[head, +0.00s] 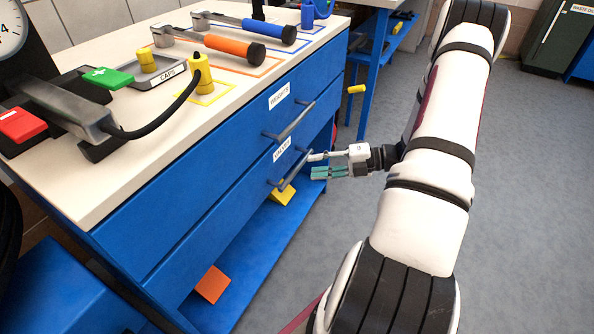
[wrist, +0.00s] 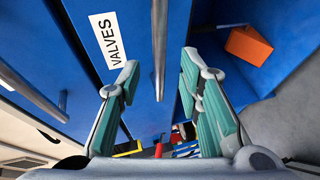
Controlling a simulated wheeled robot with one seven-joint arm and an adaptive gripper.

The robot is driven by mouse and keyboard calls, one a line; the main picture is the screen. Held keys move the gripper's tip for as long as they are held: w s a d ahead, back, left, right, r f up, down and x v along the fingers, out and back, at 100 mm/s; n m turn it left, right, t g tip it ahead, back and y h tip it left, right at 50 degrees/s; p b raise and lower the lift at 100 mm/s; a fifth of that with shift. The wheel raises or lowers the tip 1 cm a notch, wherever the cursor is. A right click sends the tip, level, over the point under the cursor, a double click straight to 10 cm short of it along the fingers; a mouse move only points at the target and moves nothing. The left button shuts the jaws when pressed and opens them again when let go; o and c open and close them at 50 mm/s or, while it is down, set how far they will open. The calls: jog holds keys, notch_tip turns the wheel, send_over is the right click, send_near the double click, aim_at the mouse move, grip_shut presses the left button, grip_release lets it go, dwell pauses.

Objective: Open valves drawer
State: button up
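The valves drawer (head: 220,213) is the lower blue drawer of the workbench and looks shut. Its VALVES label (head: 282,150) also shows in the wrist view (wrist: 109,40). Its grey bar handle (head: 289,176) is close in front of my gripper (head: 315,165). In the wrist view, the handle (wrist: 159,45) runs between my two spread, green-padded fingers (wrist: 160,75), with gaps on both sides. My gripper is open and holds nothing. I cannot tell how deep the handle sits between the fingers.
The weights drawer (head: 210,170) with its own handle (head: 290,121) is directly above. An orange block (head: 213,284) and a yellow block (head: 283,193) lie on the blue shelf below. Tools and a corded device stand on the bench top (head: 130,150). Grey floor (head: 530,200) is open at the right.

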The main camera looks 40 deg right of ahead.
aim_at(297, 166)
jog(key=shift+b+x, duration=0.75)
jog(key=shift+x, duration=2.4)
grip_shut()
